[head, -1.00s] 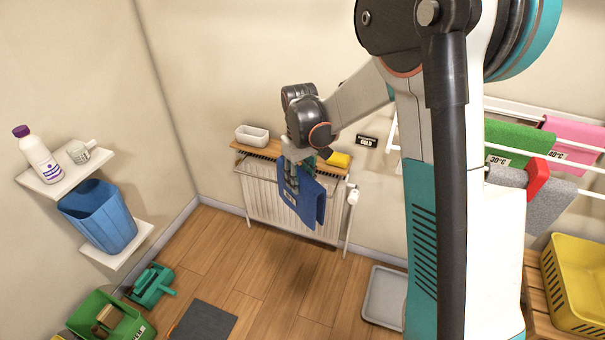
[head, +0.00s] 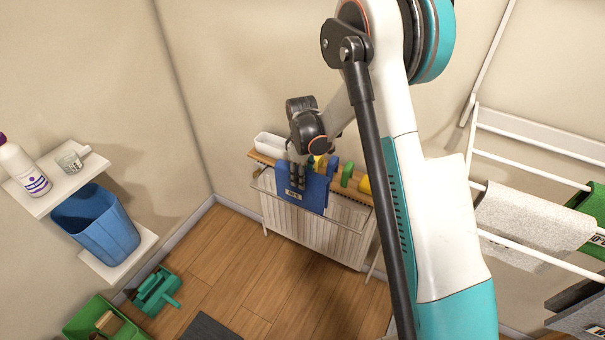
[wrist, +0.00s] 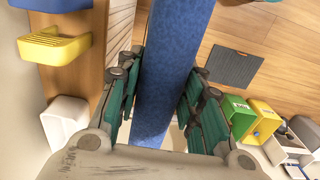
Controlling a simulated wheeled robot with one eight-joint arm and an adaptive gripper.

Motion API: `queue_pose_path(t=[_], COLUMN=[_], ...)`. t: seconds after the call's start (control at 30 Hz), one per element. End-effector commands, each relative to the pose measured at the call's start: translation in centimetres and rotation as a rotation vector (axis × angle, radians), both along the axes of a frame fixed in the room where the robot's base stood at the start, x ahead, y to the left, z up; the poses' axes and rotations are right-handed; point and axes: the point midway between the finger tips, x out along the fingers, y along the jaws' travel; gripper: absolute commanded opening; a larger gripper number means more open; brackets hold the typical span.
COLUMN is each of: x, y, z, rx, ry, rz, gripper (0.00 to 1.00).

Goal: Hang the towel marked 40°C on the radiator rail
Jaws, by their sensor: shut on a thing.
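My gripper (head: 297,178) is shut on a blue towel (head: 315,195), which hangs down in front of the white radiator (head: 310,232). A small label shows on the towel's face, too small to read surely. In the wrist view the towel (wrist: 170,70) runs between the green-padded fingers of my gripper (wrist: 160,100). The radiator rail (head: 345,224) shows to the right of the towel; the towel hides its middle. I cannot tell whether the towel is over the rail or just in front of it.
A wooden shelf (head: 262,157) above the radiator holds a white tub (head: 270,146) and yellow, green and blue items close to my gripper. A drying rack (head: 520,252) with other towels stands right. Wall shelves with a blue bin (head: 97,225) are left. The floor (head: 240,265) before the radiator is clear.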

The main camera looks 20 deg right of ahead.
Motion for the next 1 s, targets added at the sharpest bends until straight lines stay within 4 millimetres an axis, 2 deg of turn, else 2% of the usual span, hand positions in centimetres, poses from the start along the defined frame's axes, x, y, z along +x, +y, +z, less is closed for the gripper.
queue_pose_path(t=[0.37, 1.0], x=[0.0, 0.0], y=[0.0, 0.0], z=[-0.2, -4.8], rx=[0.0, 0.0], ry=[0.0, 0.0], rz=[-0.001, -0.002], gripper=[0.11, 0.11])
